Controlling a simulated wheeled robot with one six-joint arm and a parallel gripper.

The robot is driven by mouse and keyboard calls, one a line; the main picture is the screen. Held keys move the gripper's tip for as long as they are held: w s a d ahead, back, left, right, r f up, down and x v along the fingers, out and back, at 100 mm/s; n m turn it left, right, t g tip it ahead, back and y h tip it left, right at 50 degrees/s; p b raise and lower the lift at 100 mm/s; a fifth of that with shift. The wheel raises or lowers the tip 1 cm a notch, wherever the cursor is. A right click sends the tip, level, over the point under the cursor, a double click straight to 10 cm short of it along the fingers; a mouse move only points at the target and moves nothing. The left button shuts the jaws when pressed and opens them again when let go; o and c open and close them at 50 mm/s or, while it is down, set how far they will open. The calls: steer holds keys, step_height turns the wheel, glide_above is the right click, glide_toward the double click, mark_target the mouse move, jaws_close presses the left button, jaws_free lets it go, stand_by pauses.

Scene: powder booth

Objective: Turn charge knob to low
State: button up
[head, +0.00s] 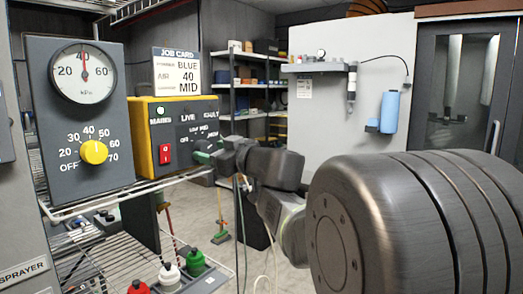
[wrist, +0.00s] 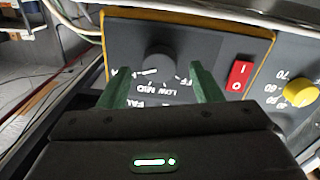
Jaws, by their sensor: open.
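The charge knob (wrist: 160,60) is a dark round knob on the grey face of a yellow-edged control box (head: 142,128). Labels OFF, LOW and MID lie around it, upside down in the wrist view. A white mark shows on its lower left side there; I cannot tell which label it points at. My gripper (wrist: 160,72) is open, with one green finger on each side of the knob, apart from it. In the head view my gripper (head: 212,152) is at the box's right part and hides much of the knob.
A red rocker switch (wrist: 239,75) sits beside the knob. A grey panel (head: 78,115) with a yellow dial (head: 94,152) and gauge stands left of the box. A job card (head: 176,72) reads BLUE, 40, MID. Several bottles stand on the wire rack below.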

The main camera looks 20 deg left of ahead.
steer(key=shift+x, duration=1.1)
steer(key=c, duration=1)
